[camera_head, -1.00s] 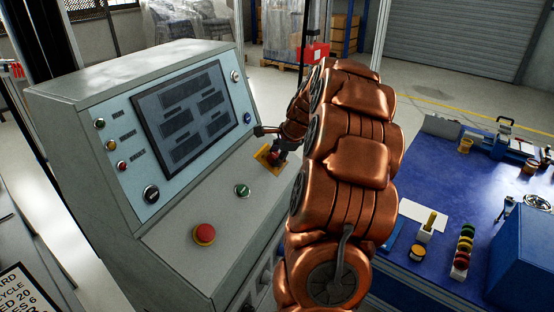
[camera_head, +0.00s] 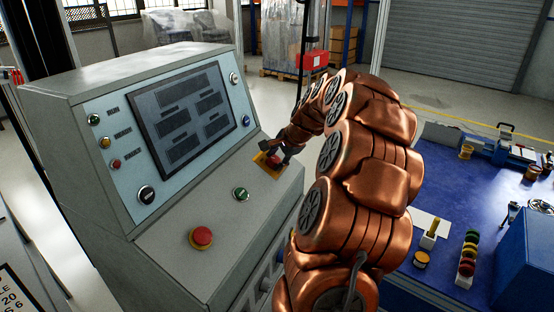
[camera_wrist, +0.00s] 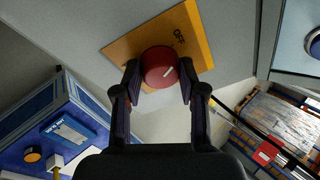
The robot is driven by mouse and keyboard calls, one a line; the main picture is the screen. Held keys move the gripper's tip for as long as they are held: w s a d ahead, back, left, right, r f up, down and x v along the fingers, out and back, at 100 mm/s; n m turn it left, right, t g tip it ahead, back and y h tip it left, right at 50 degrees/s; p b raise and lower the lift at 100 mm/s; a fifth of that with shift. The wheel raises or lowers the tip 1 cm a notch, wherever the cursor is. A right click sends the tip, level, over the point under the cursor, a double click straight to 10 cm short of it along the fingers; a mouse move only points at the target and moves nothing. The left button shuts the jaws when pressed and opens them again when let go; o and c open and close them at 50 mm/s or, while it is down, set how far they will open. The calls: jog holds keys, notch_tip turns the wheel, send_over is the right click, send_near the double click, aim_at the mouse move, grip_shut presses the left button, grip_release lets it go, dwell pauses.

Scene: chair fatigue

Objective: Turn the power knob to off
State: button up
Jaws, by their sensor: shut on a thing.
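The power knob is a round red knob (camera_wrist: 160,67) with a short white mark, on a yellow plate (camera_wrist: 122,45) lettered OFF, in the wrist view. The mark slants across the knob's lower right part and does not line up with the OFF lettering. My gripper (camera_wrist: 158,82) has one finger on each side of the knob and is shut on it. In the head view the yellow plate (camera_head: 262,163) sits at the right end of the console's sloped panel. My gripper (camera_head: 281,158) is over it there and partly hides the red knob.
The grey console (camera_head: 165,262) also carries a red mushroom button (camera_head: 201,237), a green button (camera_head: 241,194), a dark screen (camera_head: 182,118) and small lamps. A blue workbench (camera_head: 455,195) with small parts stands to the right, beyond my arm.

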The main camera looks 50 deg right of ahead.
jog(key=o, duration=1.1)
jog(key=shift+o, duration=0.2)
jog(key=v, duration=1.2)
